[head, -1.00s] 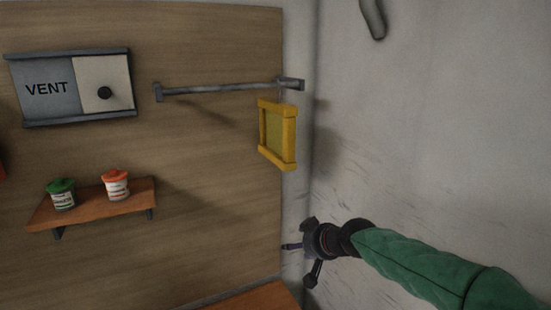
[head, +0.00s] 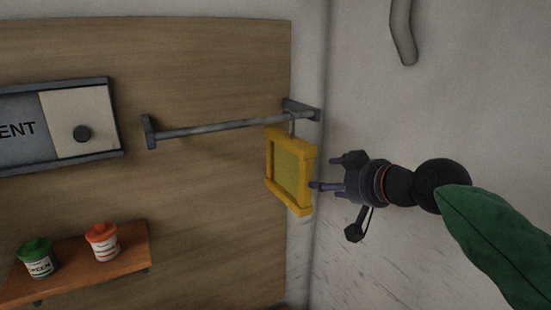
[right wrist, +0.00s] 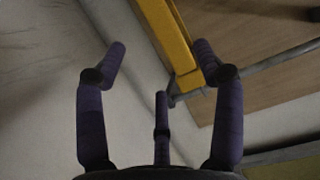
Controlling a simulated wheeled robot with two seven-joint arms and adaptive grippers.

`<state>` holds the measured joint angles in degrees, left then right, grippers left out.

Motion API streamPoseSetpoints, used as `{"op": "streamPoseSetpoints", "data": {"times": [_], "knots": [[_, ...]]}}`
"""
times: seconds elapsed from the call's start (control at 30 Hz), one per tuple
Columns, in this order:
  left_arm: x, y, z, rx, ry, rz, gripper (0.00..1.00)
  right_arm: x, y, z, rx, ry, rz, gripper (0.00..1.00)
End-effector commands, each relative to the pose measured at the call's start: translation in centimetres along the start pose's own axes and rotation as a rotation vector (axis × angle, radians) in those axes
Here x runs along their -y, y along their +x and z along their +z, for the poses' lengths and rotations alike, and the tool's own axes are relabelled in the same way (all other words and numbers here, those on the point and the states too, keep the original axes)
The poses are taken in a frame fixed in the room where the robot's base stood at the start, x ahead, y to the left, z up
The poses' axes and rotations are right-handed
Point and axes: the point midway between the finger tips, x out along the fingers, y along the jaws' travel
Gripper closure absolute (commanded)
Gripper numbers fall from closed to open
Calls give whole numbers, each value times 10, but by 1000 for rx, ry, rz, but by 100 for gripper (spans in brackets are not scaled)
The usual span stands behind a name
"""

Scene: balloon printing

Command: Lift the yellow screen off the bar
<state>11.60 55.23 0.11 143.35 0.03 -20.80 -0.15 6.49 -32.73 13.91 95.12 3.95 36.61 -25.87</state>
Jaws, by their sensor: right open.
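The yellow screen (head: 291,168), a yellow frame with a dull olive panel, hangs by a hook from the right end of the grey wall bar (head: 215,127). My right gripper (head: 328,186) is open at the right side of the screen, its fingers pointing left at the frame's edge. In the right wrist view the yellow frame (right wrist: 168,32) runs down between the open purple fingers, close to the right fingertip; whether they touch I cannot tell. The bar (right wrist: 275,62) shows behind that finger. My left gripper is not in view.
The bar's right bracket (head: 302,109) sits near the wall corner, with the plain wall close to my right arm.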

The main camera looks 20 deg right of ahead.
Motion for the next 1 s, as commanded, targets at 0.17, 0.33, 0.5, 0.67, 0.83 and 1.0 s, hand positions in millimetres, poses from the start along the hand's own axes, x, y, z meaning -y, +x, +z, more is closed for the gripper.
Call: {"op": "streamPoseSetpoints", "data": {"times": [0.17,0.33,0.5,0.67,0.83,1.0], "knots": [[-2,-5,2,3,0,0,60,0,14,-2,-1,0,0,31],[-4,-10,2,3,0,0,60,0,39,-3,-1,0,0,31],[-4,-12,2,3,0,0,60,0,52,-3,-3,-1,1,31],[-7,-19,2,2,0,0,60,2,64,-4,0,-1,0,31],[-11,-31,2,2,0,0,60,5,89,-5,0,1,-1,31],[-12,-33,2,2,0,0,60,4,104,-4,-2,-1,1,31]]}}
